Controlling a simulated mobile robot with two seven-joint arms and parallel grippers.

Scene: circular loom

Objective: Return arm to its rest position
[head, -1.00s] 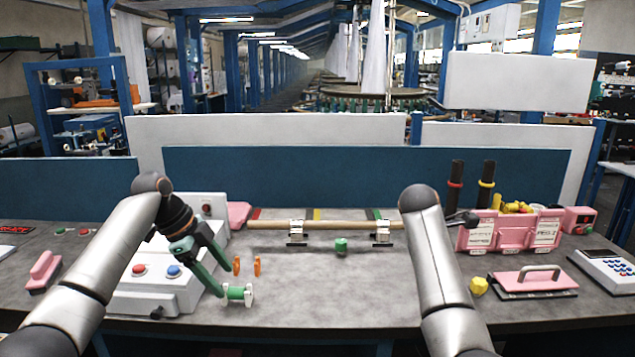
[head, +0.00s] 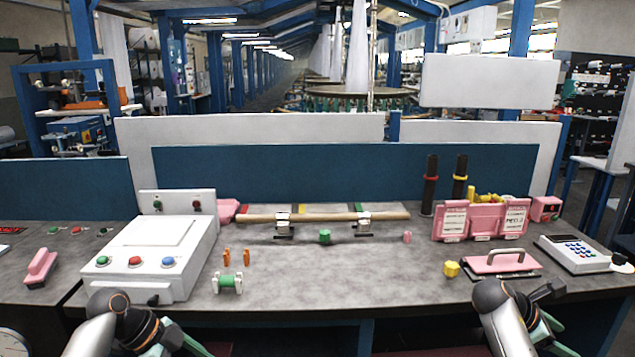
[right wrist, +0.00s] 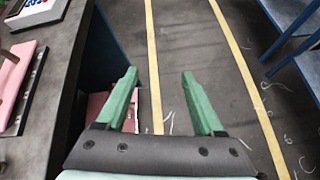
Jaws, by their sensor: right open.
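My left arm's dark wrist (head: 122,312) is low at the bottom left of the head view, in front of the table edge. Only bits of its green fingers show there, and its fingertips are cut off by the frame. My right arm's dark wrist (head: 503,300) is low at the bottom right, also by the table's front edge. In the right wrist view my right gripper (right wrist: 160,82) is open, with two green fingers apart and nothing between them. It points down at the floor beside the table.
The grey table (head: 330,285) holds a white button box (head: 155,250), a green-and-white spool (head: 228,282), orange pegs (head: 236,257), a wooden rod (head: 325,218) on clamps, a green piece (head: 324,236), a yellow piece (head: 451,269) and a pink handled plate (head: 502,263). The middle front is clear.

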